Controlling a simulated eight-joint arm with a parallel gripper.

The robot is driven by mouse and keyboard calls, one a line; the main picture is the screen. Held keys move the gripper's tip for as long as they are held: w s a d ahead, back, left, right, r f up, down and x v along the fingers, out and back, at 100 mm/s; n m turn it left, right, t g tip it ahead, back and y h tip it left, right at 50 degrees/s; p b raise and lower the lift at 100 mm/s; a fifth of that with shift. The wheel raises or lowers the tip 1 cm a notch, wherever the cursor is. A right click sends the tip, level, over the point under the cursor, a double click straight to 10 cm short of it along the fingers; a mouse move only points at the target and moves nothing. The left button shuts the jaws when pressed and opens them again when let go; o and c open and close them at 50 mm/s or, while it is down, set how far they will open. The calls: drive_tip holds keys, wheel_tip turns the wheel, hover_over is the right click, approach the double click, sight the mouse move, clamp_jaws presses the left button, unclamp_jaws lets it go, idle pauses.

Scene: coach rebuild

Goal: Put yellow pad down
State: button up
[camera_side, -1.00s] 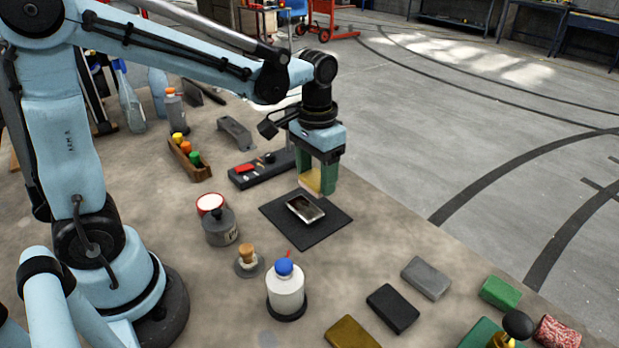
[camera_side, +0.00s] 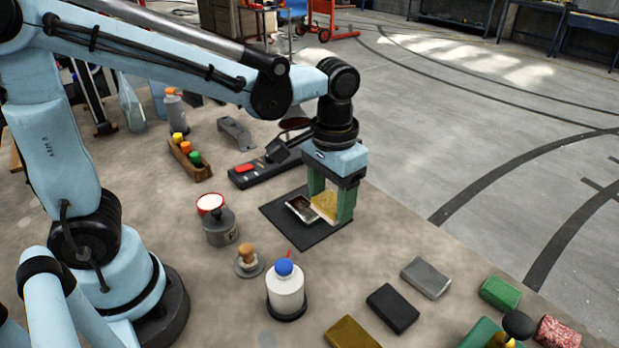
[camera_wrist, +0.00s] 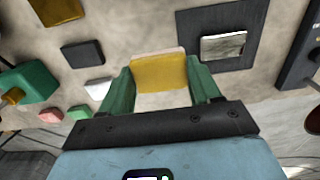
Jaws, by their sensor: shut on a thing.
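The yellow pad (camera_side: 325,205) is between the two green fingers of my gripper (camera_side: 330,208), which is shut on it. In the side view it hangs low over the right part of the black mat (camera_side: 315,239), beside a shiny metal piece (camera_side: 299,207) that lies on the mat. In the wrist view the yellow pad (camera_wrist: 159,73) spans the gap between the fingers, and the metal piece (camera_wrist: 222,46) lies on the mat to its right. I cannot tell whether the pad touches anything beneath it.
A grey block (camera_side: 426,278), a black block (camera_side: 393,308) and an ochre block (camera_side: 352,334) lie at the front right. A white bottle with a blue cap (camera_side: 286,288) stands in front of the mat. The table right of the mat is bare.

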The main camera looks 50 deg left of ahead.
drive_tip(key=s+d, duration=1)
drive_tip(key=d, duration=0.1)
hover_over(337, 267)
wheel_tip(337, 267, down, 6)
drive_tip(key=shift+f, duration=2.3)
drive_tip(key=shift+f, duration=0.1)
drive_tip(key=o, duration=1)
